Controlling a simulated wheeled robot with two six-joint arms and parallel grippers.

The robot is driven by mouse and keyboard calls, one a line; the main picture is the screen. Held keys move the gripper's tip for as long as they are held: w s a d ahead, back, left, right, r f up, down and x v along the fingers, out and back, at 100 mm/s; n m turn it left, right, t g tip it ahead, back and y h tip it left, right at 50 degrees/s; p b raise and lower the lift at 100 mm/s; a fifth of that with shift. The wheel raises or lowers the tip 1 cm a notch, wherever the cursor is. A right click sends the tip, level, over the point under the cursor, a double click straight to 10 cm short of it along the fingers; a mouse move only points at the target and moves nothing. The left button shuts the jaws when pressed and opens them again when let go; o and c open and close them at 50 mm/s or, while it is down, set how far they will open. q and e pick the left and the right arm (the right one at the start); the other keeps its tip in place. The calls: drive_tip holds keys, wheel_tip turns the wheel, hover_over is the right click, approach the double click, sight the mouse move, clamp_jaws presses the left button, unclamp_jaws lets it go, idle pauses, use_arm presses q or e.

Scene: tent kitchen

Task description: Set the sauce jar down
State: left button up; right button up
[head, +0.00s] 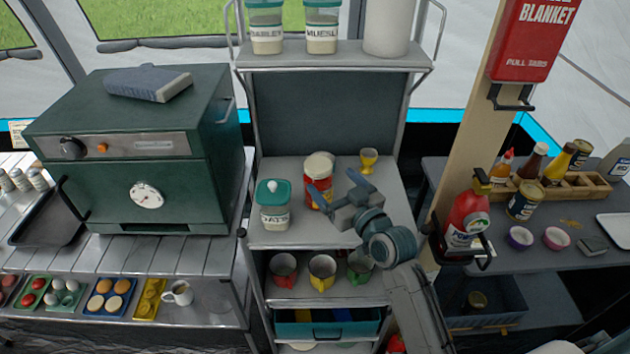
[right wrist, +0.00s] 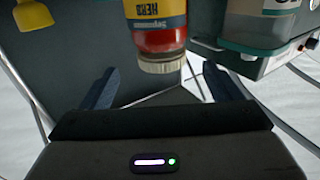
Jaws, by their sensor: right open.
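The sauce jar (head: 317,171), red with a yellow label and pale lid, stands upright on the middle shelf of the rack. It also shows in the right wrist view (right wrist: 158,38), inverted there, with its lid towards my gripper. My right gripper (head: 338,190) is open and in front of the jar, partly covering its lower right side in the head view. In the right wrist view its two fingers (right wrist: 158,88) are spread with nothing between them, and the jar lies beyond the tips. My left gripper is not in view.
The OATS canister (head: 273,205) stands just left of the jar, and a yellow egg cup (head: 369,160) behind right. Mugs (head: 322,271) sit on the shelf below. A green oven (head: 145,150) is at left.

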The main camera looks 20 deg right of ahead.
sight(326, 175)
drive_tip(key=shift+p+x, duration=0.3)
drive_tip(key=shift+x, duration=0.9)
drive_tip(key=p+x, duration=0.1)
drive_tip(key=x, duration=0.2)
drive_tip(key=shift+w+a+r+p, duration=0.15)
drive_tip(key=shift+w+p, duration=0.1)
drive_tip(key=shift+p, duration=0.15)
drive_tip(key=shift+w+a+f, duration=0.2)
drive_tip(key=shift+w+f, duration=0.05)
drive_tip(key=shift+w, duration=0.4)
drive_tip(key=shift+c, duration=0.5)
drive_tip(key=shift+r, duration=0.1)
clamp_jaws()
